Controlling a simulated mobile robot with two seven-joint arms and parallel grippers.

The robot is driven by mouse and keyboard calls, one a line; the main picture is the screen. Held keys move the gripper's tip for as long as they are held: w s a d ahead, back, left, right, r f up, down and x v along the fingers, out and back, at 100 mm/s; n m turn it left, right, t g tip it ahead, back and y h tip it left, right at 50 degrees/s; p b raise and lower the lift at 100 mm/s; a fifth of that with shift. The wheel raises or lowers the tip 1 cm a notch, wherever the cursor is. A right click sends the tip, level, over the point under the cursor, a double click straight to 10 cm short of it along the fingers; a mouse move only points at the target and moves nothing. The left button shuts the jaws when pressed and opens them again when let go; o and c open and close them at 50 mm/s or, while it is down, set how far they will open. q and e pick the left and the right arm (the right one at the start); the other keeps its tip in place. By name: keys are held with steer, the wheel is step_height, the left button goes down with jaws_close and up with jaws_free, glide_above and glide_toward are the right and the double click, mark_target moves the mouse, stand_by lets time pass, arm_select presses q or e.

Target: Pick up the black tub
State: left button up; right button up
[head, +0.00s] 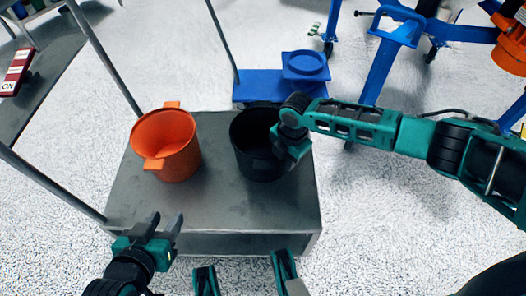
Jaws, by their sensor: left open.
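The black tub (251,145) stands upright on the grey cart top (220,210), toward its back right. My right gripper (290,152) is at the tub's right side, overlapping its rim in the picture. Its fingers are hidden, so I cannot tell whether it touches or grips the tub. My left gripper (165,224) is open and empty at the front left edge of the cart, well apart from the tub.
An orange tub (168,148) with tab handles stands on the cart left of the black tub. Thin grey posts (105,62) rise at the cart's left and back. A blue base (268,85) lies behind. The cart top's front is clear.

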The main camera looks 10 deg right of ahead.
steer(key=shift+f, duration=0.1)
jaws_close()
stand_by(0.5)
